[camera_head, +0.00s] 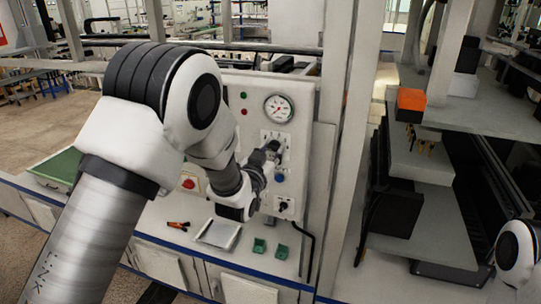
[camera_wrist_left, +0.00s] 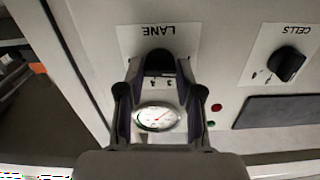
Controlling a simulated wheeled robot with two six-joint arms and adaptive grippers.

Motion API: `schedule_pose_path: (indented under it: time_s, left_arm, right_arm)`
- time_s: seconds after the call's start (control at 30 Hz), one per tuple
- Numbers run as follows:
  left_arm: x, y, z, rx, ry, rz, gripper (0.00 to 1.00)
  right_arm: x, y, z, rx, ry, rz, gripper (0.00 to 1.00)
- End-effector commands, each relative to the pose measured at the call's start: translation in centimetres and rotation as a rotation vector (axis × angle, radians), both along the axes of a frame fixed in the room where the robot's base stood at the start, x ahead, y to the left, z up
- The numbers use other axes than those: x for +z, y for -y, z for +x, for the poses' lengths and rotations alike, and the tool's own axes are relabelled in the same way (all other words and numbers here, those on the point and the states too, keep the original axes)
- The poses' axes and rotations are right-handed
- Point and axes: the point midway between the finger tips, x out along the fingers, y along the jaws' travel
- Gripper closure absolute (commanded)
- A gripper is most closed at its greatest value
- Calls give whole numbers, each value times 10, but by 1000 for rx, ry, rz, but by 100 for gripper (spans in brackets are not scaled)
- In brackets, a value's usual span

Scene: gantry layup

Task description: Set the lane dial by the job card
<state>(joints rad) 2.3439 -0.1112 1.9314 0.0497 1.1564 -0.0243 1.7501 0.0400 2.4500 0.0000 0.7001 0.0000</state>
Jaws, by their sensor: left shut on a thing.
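The lane dial (camera_wrist_left: 160,62) is a dark knob on a pale panel, under an upside-down LANE label (camera_wrist_left: 158,31) in the left wrist view. My left gripper (camera_wrist_left: 160,82) is shut on this knob, one finger on each side. In the head view my left gripper (camera_head: 270,152) is at the panel below the round gauge, and it covers most of the dial. The dial's pointer and most of its scale marks are hidden. I cannot make out a readable job card. My right gripper is out of view.
A white gauge (camera_head: 278,108) sits above the dial. A CELLS knob (camera_wrist_left: 290,64) is beside LANE. A red button (camera_head: 189,183) is on the panel's left. A pale tray (camera_head: 218,234) and green pieces (camera_head: 259,245) lie on the bench. Shelves with an orange box (camera_head: 410,104) stand right.

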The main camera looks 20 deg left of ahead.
Motion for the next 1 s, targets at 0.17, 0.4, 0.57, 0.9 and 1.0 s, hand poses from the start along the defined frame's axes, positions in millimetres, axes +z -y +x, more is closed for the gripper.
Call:
schedule_pose_path:
  time_s: [0.17,0.4,0.57,0.9,1.0]
  left_arm:
    - [-3,0,0,0,10,110,100]
    - [-2,1,0,0,17,294,100]
    - [-2,1,0,-1,21,404,100]
    - [1,1,0,-1,24,533,100]
    - [2,1,0,-1,25,544,100]
  right_arm:
    - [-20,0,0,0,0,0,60]
    - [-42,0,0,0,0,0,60]
    - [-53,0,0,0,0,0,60]
    - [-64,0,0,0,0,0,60]
    - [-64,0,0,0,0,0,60]
